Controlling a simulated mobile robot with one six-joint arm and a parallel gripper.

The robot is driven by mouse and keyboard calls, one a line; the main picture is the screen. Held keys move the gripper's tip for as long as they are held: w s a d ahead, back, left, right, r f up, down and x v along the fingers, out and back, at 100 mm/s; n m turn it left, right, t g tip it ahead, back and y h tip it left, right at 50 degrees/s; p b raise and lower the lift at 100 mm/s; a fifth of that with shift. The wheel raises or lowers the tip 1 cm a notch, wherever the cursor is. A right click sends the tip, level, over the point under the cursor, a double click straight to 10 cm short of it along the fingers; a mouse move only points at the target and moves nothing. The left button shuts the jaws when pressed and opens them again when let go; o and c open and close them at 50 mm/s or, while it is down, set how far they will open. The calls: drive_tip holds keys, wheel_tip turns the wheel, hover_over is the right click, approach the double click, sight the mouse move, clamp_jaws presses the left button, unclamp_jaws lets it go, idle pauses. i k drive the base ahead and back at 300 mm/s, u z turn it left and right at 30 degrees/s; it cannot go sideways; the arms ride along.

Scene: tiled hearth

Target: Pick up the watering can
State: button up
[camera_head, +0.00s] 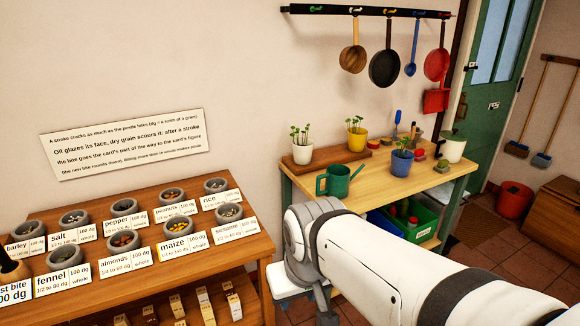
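The watering can (337,181) is dark green and stands upright on the front left part of a wooden-topped bench (390,187) with green legs. My gripper cannot be made out; the arm's far end drops behind the bend near the bench's left front leg.
Potted plants stand around the can: a white pot (302,153), a yellow pot (356,139) and a blue pot (401,162). A spice table (180,262) with stone bowls and cards fills the left. Pans hang on the wall rail (365,12). A red bucket (515,201) stands right.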

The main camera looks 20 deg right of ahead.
sight(338, 179)
drive_tip(key=i, duration=0.95)
drive_tip(key=u, duration=0.1)
